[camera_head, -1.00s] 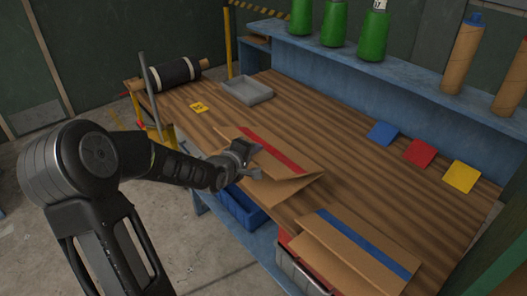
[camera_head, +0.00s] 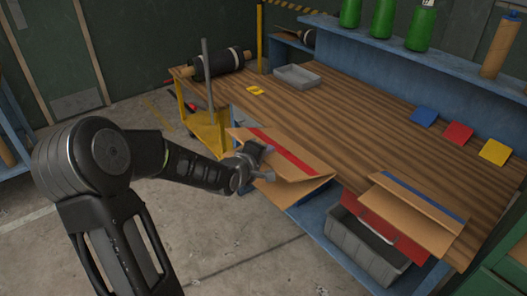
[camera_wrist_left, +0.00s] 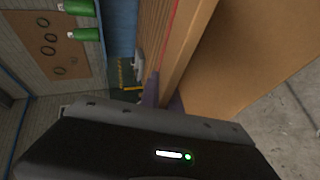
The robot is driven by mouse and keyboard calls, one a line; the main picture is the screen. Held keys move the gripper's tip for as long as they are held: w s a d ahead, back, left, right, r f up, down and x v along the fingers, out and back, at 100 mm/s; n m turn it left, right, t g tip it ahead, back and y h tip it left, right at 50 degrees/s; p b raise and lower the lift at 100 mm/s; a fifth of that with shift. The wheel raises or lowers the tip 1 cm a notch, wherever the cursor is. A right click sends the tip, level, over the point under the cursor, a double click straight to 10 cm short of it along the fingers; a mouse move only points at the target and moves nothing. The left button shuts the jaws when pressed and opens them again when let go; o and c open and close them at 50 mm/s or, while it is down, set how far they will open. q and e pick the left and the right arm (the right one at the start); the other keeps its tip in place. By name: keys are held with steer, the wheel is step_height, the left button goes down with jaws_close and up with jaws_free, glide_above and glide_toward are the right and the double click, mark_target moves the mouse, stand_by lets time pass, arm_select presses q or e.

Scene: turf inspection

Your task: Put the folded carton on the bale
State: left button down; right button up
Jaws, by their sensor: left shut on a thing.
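A folded brown carton with a red stripe (camera_head: 297,188) is in my left gripper (camera_head: 263,164), near the front edge of the wooden table. The gripper is shut on the carton's left edge. In the left wrist view the carton (camera_wrist_left: 225,65) fills the upper right, with the fingertips partly hidden at its edge. A second folded carton with a blue stripe (camera_head: 415,218) lies at the table's front right, overhanging the edge. I cannot make out a bale in these views. My right gripper is not in view.
The wooden table (camera_head: 345,110) has free room in its middle. It carries a grey tray (camera_head: 297,77), a black roll (camera_head: 217,62) and blue, red and yellow squares (camera_head: 458,134). A grey bin (camera_head: 365,248) sits under the front edge. Bare floor (camera_head: 230,250) lies in front.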

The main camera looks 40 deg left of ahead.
arm_select(q)
steer(key=s+d+m+h, duration=0.1)
steer(key=s+d+h, duration=0.1)
steer(key=d, duration=2)
steer(key=shift+f+m, duration=0.25)
steer(key=shift+m, duration=0.15)
steer(key=shift+d, duration=0.15)
